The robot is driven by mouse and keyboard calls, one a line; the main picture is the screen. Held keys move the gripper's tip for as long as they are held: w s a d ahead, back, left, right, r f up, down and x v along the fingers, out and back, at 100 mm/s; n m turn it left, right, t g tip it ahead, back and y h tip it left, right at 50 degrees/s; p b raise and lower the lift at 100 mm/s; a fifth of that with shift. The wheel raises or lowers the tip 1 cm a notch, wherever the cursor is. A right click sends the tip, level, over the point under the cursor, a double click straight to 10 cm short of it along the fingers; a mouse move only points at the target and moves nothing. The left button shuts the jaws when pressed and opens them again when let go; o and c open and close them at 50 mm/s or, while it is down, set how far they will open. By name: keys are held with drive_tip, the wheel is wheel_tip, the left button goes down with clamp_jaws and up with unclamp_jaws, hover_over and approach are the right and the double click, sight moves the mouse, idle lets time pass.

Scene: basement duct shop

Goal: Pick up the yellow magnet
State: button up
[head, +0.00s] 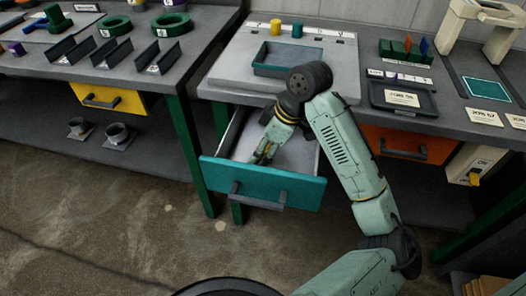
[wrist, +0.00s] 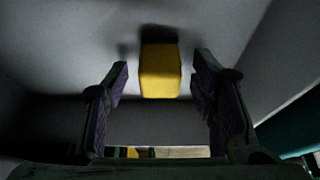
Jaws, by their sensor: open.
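The yellow magnet (wrist: 160,70) shows in the wrist view as a small yellow block on a grey surface, between and just beyond my two fingers. In the head view my gripper (head: 264,156) reaches down into the pulled-out teal-fronted drawer (head: 262,184). My gripper (wrist: 160,88) is open, with a finger on either side of the magnet and a gap to each. I cannot make out the magnet clearly in the head view, where the gripper and arm cover that part of the drawer.
The drawer's walls stand close around my gripper. Shut yellow (head: 108,98) and orange (head: 402,146) drawers are at either side. The floor in front is clear.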

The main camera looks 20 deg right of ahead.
drive_tip(key=shift+c, duration=0.6)
clamp_jaws()
